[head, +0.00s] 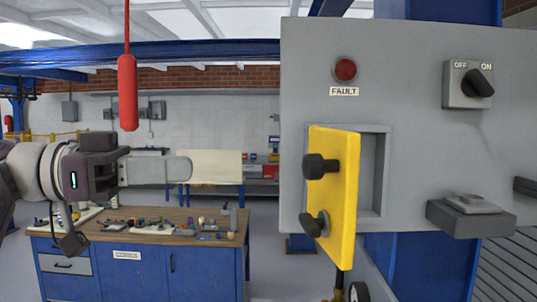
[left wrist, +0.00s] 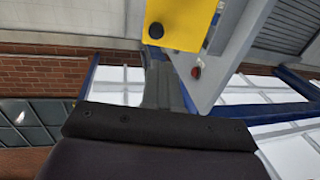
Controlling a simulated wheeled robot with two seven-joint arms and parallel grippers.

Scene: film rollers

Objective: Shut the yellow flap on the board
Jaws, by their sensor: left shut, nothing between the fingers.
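The yellow flap (head: 334,196) stands open on the grey board (head: 420,60), swung outward from a recessed opening (head: 374,172). Two dark knobs stick out from its face. My left gripper (head: 188,169) is shut and empty, to the left of the flap and apart from it in the head view. In the left wrist view the flap (left wrist: 182,22) shows beyond the fingers (left wrist: 157,62), with a dark knob near its lower left edge. I cannot tell the gap there. My right gripper is in neither view.
The board carries a red FAULT light (head: 345,69), an OFF/ON rotary switch (head: 468,84) and a grey box-like fitting (head: 470,215). A red cylinder (head: 127,92) hangs on a red cord at the upper left. A cluttered blue workbench (head: 140,270) stands behind my left arm.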

